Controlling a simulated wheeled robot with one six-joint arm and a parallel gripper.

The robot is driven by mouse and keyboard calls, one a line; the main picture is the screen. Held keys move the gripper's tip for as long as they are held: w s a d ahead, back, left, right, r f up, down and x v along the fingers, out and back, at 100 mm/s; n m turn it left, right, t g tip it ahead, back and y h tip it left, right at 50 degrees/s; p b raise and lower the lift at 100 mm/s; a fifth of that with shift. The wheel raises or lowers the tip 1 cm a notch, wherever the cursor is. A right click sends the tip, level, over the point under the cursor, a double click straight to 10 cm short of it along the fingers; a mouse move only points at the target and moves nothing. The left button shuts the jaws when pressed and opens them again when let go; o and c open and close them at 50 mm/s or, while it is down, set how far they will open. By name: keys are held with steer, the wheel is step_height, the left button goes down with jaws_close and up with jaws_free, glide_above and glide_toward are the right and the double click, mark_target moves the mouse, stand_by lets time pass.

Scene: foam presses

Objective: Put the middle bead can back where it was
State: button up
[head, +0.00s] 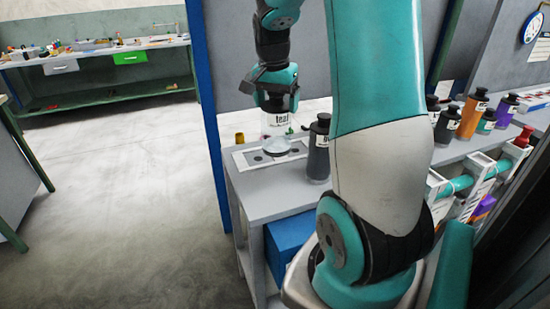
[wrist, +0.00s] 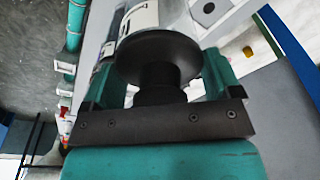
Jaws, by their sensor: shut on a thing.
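My gripper (head: 277,97) is shut on the neck of a bead can (head: 276,128). The can is clear and pale, with a white label and dark lettering. In the wrist view its round black top (wrist: 158,52) sits between the fingers (wrist: 162,85). The can hangs upright over a light plate with dark round spots (head: 246,160) on the grey bench (head: 250,199). Its lower end is at or just above the plate; I cannot tell whether it touches. The plate also shows in the wrist view (wrist: 226,8). I see no other bead can for certain.
A dark grey bottle (head: 318,152) stands close to the right of the plate. A small yellow piece (head: 239,138) is at its left. Several coloured bottles (head: 470,116) stand on the right behind my arm. A blue box (head: 287,238) is below the bench. The floor at left is clear.

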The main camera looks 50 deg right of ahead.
mark_target(276, 150)
step_height(276, 150, down, 14)
steer(key=shift+p, duration=0.85)
steer(key=shift+f, duration=0.2)
steer(key=o, duration=1.4)
steer(key=r, duration=0.4)
steer(key=a+r+b, duration=0.1)
steer(key=r, duration=0.7)
steer(key=shift+s+a+r+b, duration=0.15)
steer(key=shift+s+a+b, duration=0.05)
steer(key=shift+a+b, duration=0.15)
steer(key=a+r+n+t+y, duration=0.1)
steer(key=a+r+n+y, duration=0.15)
steer(key=a+n, duration=1.1)
steer(key=s+a+r+n+y, duration=0.1)
steer(key=s+a+n, duration=0.3)
steer(key=s+a, duration=0.3)
steer(key=s+a+r+n+g+y, duration=0.1)
steer(key=s+a+n, duration=0.4)
steer(key=a, duration=1.1)
steer(key=s+y, duration=0.1)
steer(key=s, duration=0.1)
steer(key=shift+s+a, duration=0.25)
steer(key=shift+s, duration=0.15)
